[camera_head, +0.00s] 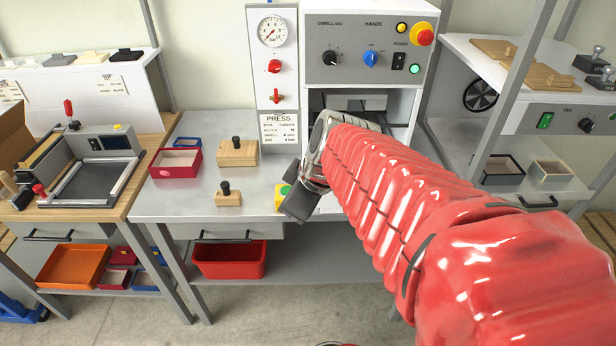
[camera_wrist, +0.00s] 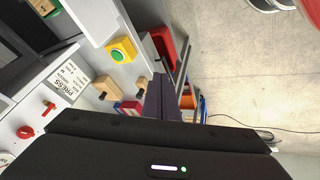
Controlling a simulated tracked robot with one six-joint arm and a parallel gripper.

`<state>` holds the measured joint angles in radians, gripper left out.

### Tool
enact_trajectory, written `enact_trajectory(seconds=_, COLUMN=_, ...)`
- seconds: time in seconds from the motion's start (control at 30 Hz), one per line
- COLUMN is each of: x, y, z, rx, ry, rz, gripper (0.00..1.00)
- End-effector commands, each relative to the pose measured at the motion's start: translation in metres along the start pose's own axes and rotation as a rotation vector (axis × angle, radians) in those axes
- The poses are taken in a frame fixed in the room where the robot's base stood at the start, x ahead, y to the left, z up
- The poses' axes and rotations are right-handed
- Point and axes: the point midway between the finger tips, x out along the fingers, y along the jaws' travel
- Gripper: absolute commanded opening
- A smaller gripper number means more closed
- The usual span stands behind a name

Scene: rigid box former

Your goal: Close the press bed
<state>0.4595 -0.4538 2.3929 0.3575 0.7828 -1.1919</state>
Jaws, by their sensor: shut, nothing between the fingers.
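The press (camera_head: 365,48) stands at the back of the grey bench, with its control panel above a dark opening (camera_head: 345,100). My red arm covers most of that opening, so I cannot tell how the press bed stands. In the wrist view part of the dark press interior (camera_wrist: 25,35) shows at the upper left. My gripper (camera_head: 298,204) is shut and empty, in front of the press at the bench's front edge. Its dark fingers show in the wrist view (camera_wrist: 163,100). A yellow box with a green button (camera_head: 280,197) sits just left of the fingers; it also shows in the wrist view (camera_wrist: 122,50).
Two wooden blocks with black knobs, a larger one (camera_head: 238,153) and a smaller one (camera_head: 228,199), stand on the bench left of my gripper. A red tray (camera_head: 175,172) lies further left. A red bin (camera_head: 230,273) is below. Shelving (camera_head: 500,130) stands at right.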

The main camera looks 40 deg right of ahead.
Motion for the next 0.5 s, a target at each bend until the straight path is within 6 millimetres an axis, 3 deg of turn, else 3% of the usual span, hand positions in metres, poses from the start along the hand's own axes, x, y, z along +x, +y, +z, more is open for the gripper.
enact_trajectory(seconds=0.37, x=0.016, y=0.079, z=0.041, rx=-0.226, ry=0.020, rz=0.060, gripper=0.00)
enact_trajectory(seconds=0.5, x=0.012, y=0.083, z=0.070, rx=-0.248, ry=0.038, rz=0.048, gripper=0.00)
